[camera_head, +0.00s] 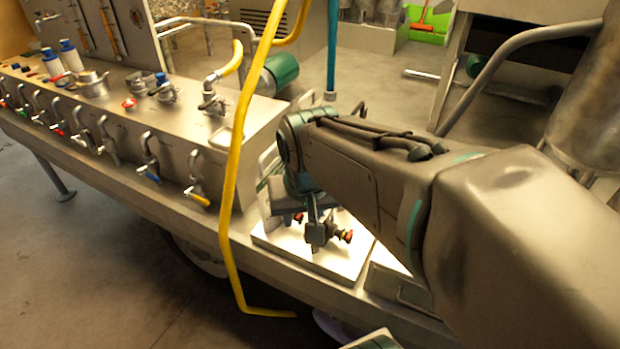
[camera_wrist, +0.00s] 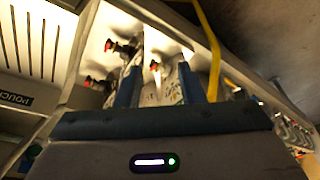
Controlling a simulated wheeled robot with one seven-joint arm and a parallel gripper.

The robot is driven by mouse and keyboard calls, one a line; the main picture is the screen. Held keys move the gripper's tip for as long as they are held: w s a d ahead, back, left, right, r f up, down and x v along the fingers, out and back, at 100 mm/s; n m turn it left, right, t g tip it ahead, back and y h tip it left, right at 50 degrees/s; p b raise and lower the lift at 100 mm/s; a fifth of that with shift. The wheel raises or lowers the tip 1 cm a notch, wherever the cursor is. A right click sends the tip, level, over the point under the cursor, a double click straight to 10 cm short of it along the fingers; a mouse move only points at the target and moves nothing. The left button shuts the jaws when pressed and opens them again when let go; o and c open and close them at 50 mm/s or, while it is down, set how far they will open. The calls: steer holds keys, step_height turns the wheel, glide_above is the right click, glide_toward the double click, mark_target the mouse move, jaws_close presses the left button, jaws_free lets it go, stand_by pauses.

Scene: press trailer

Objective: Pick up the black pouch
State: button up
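My gripper (camera_head: 316,228) points down over a bright white panel (camera_head: 348,262) on the trailer's edge, with red-and-black knobs beside it. In the wrist view its two blue fingers (camera_wrist: 158,80) are spread apart, with a pale, speckled surface showing between them. I cannot make out a black pouch for certain in either view. A dark label reading "POUCH" (camera_wrist: 15,98) shows at the left edge of the wrist view, away from the fingers. My arm hides part of the trailer in the head view.
Red-and-black knobs (camera_wrist: 122,47) stick up near the fingers. A bent yellow pipe (camera_head: 236,170) stands just left of my gripper. A metal console (camera_head: 185,125) with several valves is farther left. Clear floor (camera_head: 70,270) lies at the lower left.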

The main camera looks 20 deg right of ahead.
steer(key=w+d+r+m+t+h, duration=0.1)
steer(key=w+d+r+m+h, duration=0.1)
steer(key=w+d+r+m, duration=0.65)
steer(key=shift+w+x, duration=0.15)
steer(key=shift+x, duration=3.6)
steer(key=shift+w+x, duration=0.15)
steer(key=shift+x, duration=3.6)
steer(key=shift+d+r, duration=0.15)
jaws_close()
